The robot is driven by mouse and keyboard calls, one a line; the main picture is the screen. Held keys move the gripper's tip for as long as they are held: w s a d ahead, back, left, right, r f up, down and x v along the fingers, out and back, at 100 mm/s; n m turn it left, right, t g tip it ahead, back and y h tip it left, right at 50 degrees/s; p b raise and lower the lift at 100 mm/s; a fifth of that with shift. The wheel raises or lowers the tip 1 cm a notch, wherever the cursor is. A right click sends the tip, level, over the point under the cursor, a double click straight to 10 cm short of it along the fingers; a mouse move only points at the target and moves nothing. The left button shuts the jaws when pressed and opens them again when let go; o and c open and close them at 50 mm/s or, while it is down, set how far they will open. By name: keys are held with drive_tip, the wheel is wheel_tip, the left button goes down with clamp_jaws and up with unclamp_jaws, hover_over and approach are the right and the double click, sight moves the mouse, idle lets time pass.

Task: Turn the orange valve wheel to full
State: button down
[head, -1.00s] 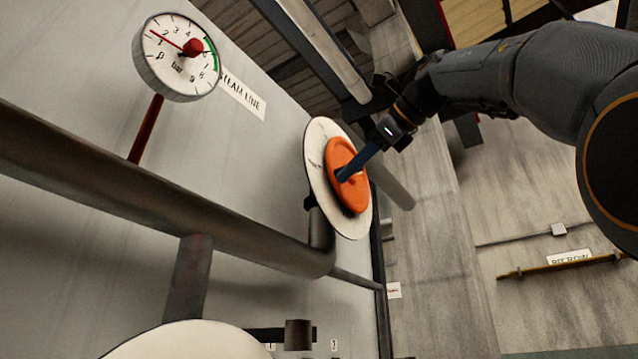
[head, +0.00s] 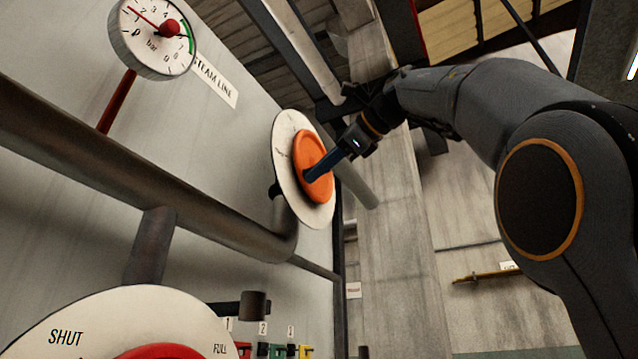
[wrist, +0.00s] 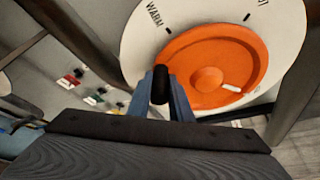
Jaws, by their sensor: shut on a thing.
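The orange valve wheel (head: 316,150) stands on a round white dial plate (head: 284,149) on the grey wall. In the wrist view the orange wheel (wrist: 207,52) has a raised hub and a white mark (wrist: 231,88) pointing to the right and slightly down. The plate there (wrist: 143,42) reads WARM at upper left; another label at top right is cut off. My gripper (head: 309,175) reaches the wheel's lower part from the right. In the wrist view its blue fingers are shut on the wheel's dark handle peg (wrist: 161,82). The word FULL is not visible on this plate.
A pressure gauge (head: 150,40) hangs at upper left, its needle on the low side. A thick pipe (head: 130,155) runs below. A second white plate (head: 105,315), marked SHUT and FULL, carries a red wheel (head: 160,352). Small coloured valves (head: 277,350) sit at the bottom.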

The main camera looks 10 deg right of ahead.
drive_tip(key=c, duration=1.6)
unclamp_jaws()
drive_tip(key=shift+w+f, duration=0.15)
drive_tip(key=shift+f, duration=0.1)
drive_tip(key=shift+r, duration=0.1)
drive_tip(key=shift+s+d+r, duration=0.1)
drive_tip(key=shift+s+d, duration=0.1)
drive_tip(key=shift+s, duration=0.2)
drive_tip(key=shift+v, duration=3.55)
